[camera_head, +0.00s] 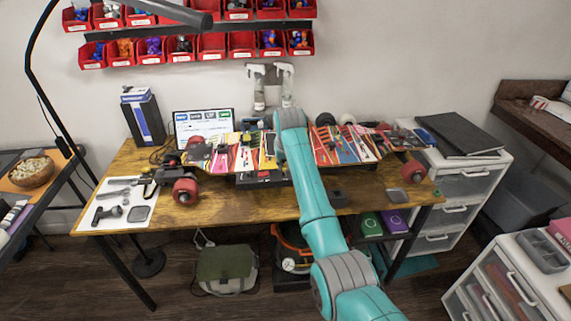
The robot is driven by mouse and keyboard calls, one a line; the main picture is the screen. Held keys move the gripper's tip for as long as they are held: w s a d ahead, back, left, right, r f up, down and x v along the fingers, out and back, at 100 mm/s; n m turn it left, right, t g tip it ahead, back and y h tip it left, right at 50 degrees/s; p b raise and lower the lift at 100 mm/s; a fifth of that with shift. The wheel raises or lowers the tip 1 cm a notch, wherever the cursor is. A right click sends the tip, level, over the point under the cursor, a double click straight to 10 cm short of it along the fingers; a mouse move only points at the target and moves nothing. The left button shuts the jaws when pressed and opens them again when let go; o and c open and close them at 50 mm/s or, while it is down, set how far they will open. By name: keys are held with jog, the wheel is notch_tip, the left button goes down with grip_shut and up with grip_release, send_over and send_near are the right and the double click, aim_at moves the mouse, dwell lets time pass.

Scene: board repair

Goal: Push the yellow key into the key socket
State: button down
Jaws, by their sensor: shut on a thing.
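My teal arm reaches from the lower right up to the middle of the table, and its wrist end is over a long board with colourful stripes (345,146). My gripper is hidden behind the arm, so its fingers and anything in them do not show. I cannot make out the yellow key or the key socket. The board has red wheels at its ends, and its middle is covered by my arm. A dark box-like part (262,177) shows under the board, left of my arm.
The board lies on a wooden table (240,206). A white mat with tools (107,219) is at the left, and a lit screen (203,126) and spray bottles (287,84) stand behind. The front edge is mostly clear.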

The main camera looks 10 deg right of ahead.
jog(key=shift+f, duration=1.05)
dwell(1.9)
jog(key=c, duration=0.6)
grip_release()
jog(key=shift+r, duration=1.65)
jog(key=shift+r, duration=2.9)
jog(key=shift+s, duration=0.1)
